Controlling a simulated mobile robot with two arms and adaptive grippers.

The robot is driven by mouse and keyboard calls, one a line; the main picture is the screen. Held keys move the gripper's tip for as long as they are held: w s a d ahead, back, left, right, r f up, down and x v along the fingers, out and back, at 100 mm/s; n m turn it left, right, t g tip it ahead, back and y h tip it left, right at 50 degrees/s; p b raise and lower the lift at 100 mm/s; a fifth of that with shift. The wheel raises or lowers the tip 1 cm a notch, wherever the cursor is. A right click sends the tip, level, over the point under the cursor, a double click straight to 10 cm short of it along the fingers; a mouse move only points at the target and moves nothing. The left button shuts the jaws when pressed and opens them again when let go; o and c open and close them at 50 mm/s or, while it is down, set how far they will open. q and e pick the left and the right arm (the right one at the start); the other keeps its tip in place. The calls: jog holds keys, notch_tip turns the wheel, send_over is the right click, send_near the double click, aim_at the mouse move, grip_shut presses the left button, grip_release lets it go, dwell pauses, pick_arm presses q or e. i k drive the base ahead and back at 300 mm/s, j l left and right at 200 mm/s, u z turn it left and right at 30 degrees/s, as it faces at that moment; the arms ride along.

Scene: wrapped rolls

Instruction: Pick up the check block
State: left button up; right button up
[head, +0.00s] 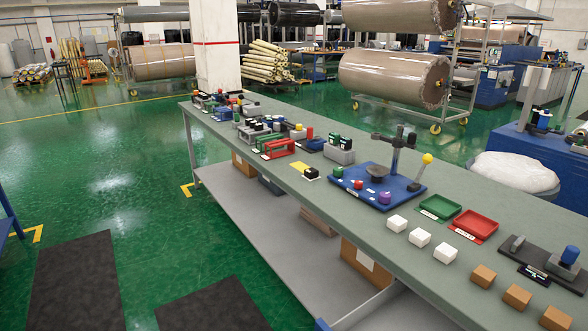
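No block carries a readable name, so I cannot tell for sure which is the check block. On the grey-green bench are three white blocks, the nearest white block (445,253) among them, in a row along the front edge. Three brown blocks, with the middle brown block (517,296) among them, continue that row to the right. A small black block (311,173) sits farther back beside a yellow card (299,168). Neither of my grippers is in the head view.
The bench (345,213) runs from back left to front right. A blue plate (377,191) holds a gauge stand. Behind the white blocks lie a green tray (440,206) and a red tray (474,225). A dark fixture (536,262) stands right.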

aim_at(311, 173)
jog(key=i+j, duration=0.55)
jog(key=j, duration=0.3)
jog(key=i+j, duration=0.6)
jog(key=j, duration=0.2)
